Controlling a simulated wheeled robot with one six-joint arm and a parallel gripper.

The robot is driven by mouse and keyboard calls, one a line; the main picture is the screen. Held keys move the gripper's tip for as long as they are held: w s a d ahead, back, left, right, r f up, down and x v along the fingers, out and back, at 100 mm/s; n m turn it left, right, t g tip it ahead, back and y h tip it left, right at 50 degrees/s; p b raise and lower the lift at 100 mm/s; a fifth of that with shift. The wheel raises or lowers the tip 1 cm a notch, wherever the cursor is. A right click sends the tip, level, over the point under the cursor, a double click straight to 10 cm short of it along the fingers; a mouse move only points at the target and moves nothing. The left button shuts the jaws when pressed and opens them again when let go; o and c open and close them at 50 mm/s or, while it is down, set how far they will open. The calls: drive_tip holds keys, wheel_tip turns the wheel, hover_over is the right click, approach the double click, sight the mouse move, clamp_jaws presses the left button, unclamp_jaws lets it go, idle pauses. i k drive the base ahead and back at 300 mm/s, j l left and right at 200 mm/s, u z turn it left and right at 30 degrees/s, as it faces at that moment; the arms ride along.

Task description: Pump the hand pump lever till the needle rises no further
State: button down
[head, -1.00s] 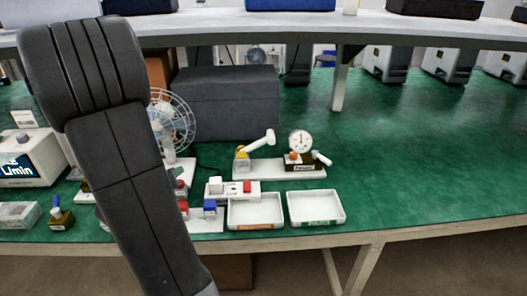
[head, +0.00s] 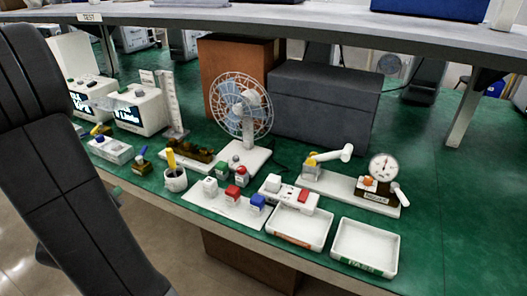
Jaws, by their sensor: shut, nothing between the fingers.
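The hand pump stands on a white base plate (head: 338,187) at the right of the green bench. Its lever (head: 333,155) is a white bar with a rounded grip, leaning up to the right from a yellow pivot (head: 311,160). A round white gauge (head: 383,167) stands at the right end of the plate. Its needle looks close to upright, but is too small to read surely. Below the gauge are a brown block with an orange knob (head: 368,181) and a white handle (head: 401,195). My gripper is out of view; only my dark arm shows at the left.
Two white trays (head: 332,239) lie in front of the pump at the bench edge. A fan (head: 241,103) and a dark grey box (head: 322,105) stand behind. Switch blocks (head: 233,193) and a cup (head: 175,180) are to the left. The bench right of the gauge is clear.

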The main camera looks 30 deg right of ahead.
sight(345, 154)
drive_tip(key=k+l+u, duration=0.15)
drive_tip(key=u, duration=0.35)
drive_tip(key=k+u, duration=0.15)
drive_tip(key=u, duration=0.3)
drive_tip(key=k+l+z, duration=0.1)
drive_tip(key=z, duration=0.25)
drive_tip(key=k+l+z, duration=0.15)
drive_tip(key=z, duration=0.6)
drive_tip(key=l+z, duration=0.15)
drive_tip(key=z, duration=0.25)
drive_tip(key=l+z, duration=0.1)
drive_tip(key=z, duration=0.3)
drive_tip(key=l+z, duration=0.1)
drive_tip(key=z, duration=0.3)
drive_tip(key=k+l, duration=0.05)
